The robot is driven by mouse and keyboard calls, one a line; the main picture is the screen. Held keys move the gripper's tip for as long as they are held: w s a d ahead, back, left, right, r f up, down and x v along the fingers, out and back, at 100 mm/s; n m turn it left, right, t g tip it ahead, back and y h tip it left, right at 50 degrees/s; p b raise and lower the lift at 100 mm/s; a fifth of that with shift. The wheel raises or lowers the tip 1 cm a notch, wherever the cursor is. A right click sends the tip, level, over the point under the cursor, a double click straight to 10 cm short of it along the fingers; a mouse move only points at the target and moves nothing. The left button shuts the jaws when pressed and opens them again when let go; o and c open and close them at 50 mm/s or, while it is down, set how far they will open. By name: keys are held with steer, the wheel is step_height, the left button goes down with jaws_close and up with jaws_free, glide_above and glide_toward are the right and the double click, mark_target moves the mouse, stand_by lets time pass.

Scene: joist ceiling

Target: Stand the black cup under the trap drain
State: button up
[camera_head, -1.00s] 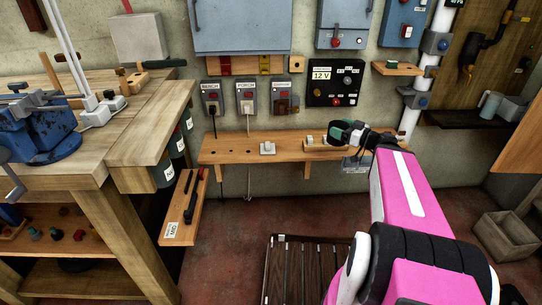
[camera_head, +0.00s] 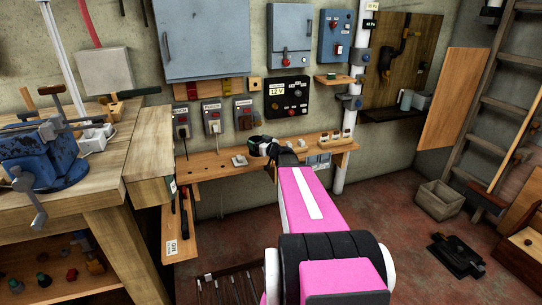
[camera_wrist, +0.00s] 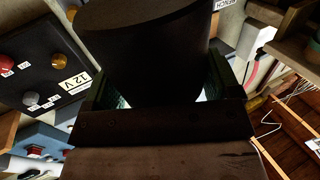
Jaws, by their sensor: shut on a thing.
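The black cup (camera_wrist: 150,45) fills the upper middle of the wrist view, between the green-padded fingers of my gripper (camera_wrist: 160,90). My gripper is shut on it. In the head view my gripper (camera_head: 262,147) is in front of the wooden wall shelf, and the cup is hard to tell from the dark fingers. The trap drain (camera_head: 387,60) is a black bent pipe on a brown wall board at the upper right, well to the right of my gripper. A dark shelf (camera_head: 385,116) is below it.
A light grey jug (camera_head: 406,100) and a grey bin (camera_head: 423,101) stand at the dark shelf's right. A white pipe (camera_head: 347,125) and a small wooden shelf (camera_head: 335,80) are left of the board. A tilted wooden panel (camera_head: 450,98) is right of it.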

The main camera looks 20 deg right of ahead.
steer(key=shift+w+d+f, duration=0.25)
steer(key=shift+w+d, duration=0.1)
steer(key=shift+w, duration=0.1)
steer(key=shift+w+d+f, duration=0.65)
steer(key=shift+w+f, duration=1.05)
steer(key=shift+f, duration=0.1)
steer(key=shift+w+d+f, duration=0.65)
steer(key=shift+w+f, duration=1.1)
steer(key=shift+w+d+f, duration=0.65)
steer(key=shift+w+f, duration=1.05)
steer(key=shift+f, duration=0.1)
steer(key=shift+f, duration=0.2)
steer(key=o, duration=0.9)
steer(key=shift+c, duration=0.2)
steer(key=shift+r, duration=0.1)
